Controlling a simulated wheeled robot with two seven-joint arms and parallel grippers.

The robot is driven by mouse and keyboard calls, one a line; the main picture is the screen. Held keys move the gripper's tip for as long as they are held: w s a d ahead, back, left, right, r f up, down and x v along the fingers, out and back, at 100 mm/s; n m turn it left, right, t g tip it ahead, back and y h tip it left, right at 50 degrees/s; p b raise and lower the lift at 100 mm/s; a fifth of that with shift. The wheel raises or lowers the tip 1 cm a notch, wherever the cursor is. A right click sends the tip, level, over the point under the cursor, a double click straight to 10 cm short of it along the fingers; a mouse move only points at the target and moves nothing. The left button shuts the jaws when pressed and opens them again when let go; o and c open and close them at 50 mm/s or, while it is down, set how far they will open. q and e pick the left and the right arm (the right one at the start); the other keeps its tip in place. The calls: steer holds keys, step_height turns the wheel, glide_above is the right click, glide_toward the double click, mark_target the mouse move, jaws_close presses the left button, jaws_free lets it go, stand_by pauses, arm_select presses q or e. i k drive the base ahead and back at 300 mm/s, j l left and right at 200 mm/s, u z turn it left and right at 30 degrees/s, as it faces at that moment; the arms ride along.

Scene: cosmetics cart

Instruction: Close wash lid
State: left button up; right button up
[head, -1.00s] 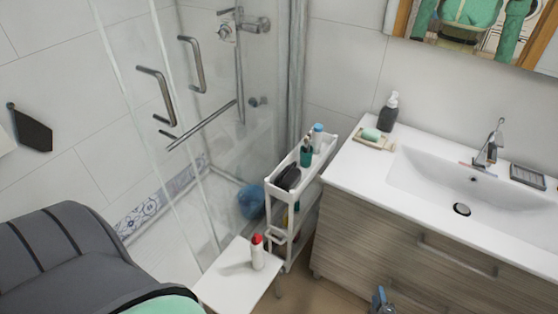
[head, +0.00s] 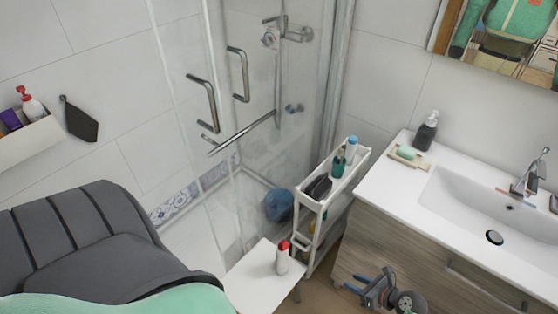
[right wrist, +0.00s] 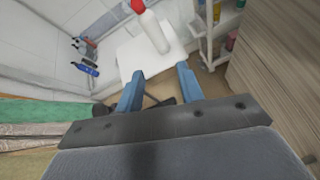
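A white wash bottle (head: 282,262) with a red lid (head: 284,246) stands upright on a small white table (head: 245,280). In the right wrist view, the bottle (right wrist: 152,30) stands beyond my fingers, and its red lid (right wrist: 138,5) is at the top edge. Whether the lid is fully shut, I cannot tell. My right gripper (head: 366,288) is to the right of the table, apart from the bottle. In the wrist view, its two blue fingers (right wrist: 160,88) are spread with nothing between them. My left gripper is not in view.
A narrow white cart (head: 318,203) with bottles stands behind the table. The wooden sink cabinet (head: 420,245) is at the right, close to my right arm. A glass shower door (head: 190,130) is behind. A wall shelf (head: 25,142) holds another red-topped bottle (head: 33,105).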

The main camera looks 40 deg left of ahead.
mark_target(284, 244)
steer(key=j, duration=1.3)
